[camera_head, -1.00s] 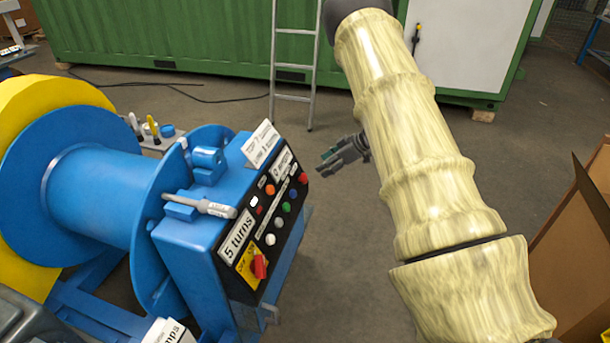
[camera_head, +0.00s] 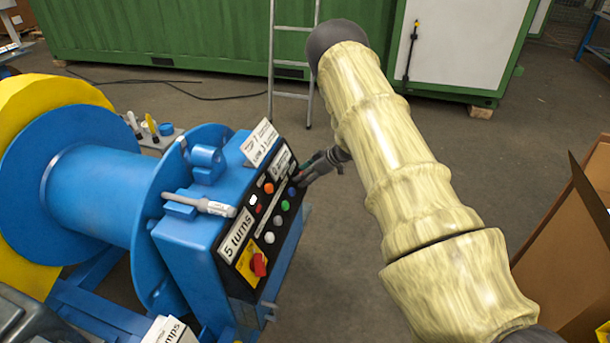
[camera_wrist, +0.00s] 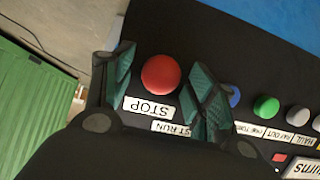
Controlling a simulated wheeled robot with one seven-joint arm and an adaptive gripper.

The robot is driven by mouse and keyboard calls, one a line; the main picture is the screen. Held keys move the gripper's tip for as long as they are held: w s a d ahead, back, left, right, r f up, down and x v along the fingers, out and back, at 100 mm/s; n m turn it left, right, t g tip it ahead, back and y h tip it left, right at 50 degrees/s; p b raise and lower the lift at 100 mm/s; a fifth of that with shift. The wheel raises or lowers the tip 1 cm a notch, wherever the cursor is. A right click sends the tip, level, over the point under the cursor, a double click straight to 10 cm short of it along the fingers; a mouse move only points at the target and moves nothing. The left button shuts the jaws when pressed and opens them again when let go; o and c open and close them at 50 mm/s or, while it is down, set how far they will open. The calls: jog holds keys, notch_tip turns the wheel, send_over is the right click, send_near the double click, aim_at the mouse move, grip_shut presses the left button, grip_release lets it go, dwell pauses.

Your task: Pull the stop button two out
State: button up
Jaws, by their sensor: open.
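The red stop button (camera_wrist: 160,74) is round and sits on the black panel (camera_wrist: 240,45) above a white label reading STOP in the wrist view. My gripper (camera_wrist: 162,82) is open, with one green-padded finger on each side of the button. Gaps show between the button and both fingers, so it is not gripped. In the head view my gripper (camera_head: 308,172) is at the upper right corner of the control panel (camera_head: 250,233) and hides the button there. How far the button stands out cannot be told.
Blue (camera_wrist: 233,95), green (camera_wrist: 265,107) and white (camera_wrist: 299,117) buttons stand in a row beside the right finger. A red rotary switch (camera_head: 259,265) is low on the panel. The blue drum (camera_head: 95,195) is left; a cardboard box (camera_head: 575,235) is right. Open floor lies between.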

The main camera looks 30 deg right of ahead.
grip_shut()
jog(key=shift+s+d+r+p, duration=0.2)
jog(key=shift+s+d+p, duration=0.2)
jog(key=shift+p, duration=0.2)
grip_release()
jog(key=shift+s+d+r, duration=0.1)
